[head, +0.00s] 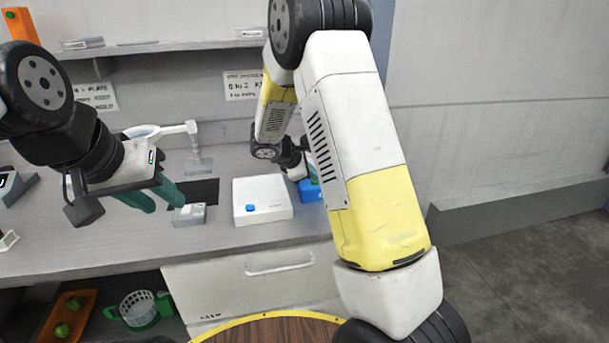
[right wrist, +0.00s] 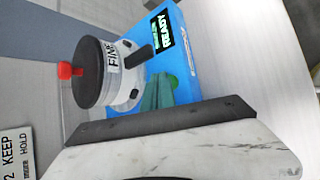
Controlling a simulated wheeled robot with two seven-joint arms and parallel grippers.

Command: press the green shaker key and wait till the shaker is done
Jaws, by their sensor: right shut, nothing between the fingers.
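The blue shaker (head: 310,194) stands on the counter, partly hidden behind my right arm in the head view. In the right wrist view the shaker (right wrist: 184,55) shows a dark display (right wrist: 164,32) with green text and the word READY. A white jar with a black lid (right wrist: 90,72), marked FINE, is on it. My right gripper (right wrist: 158,93) is shut and empty, its teal fingers pointing at the shaker's top. The green key is not clearly seen apart from the fingers; contact cannot be told. My left gripper (head: 154,195) is open and empty above the counter.
A white box with a blue button (head: 262,201) stands left of the shaker. A small grey device (head: 189,214) is near my left gripper, with a white ring stand (head: 192,145) behind. A red knob (right wrist: 66,70) shows by the jar. An orange tray (head: 70,312) is below the counter.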

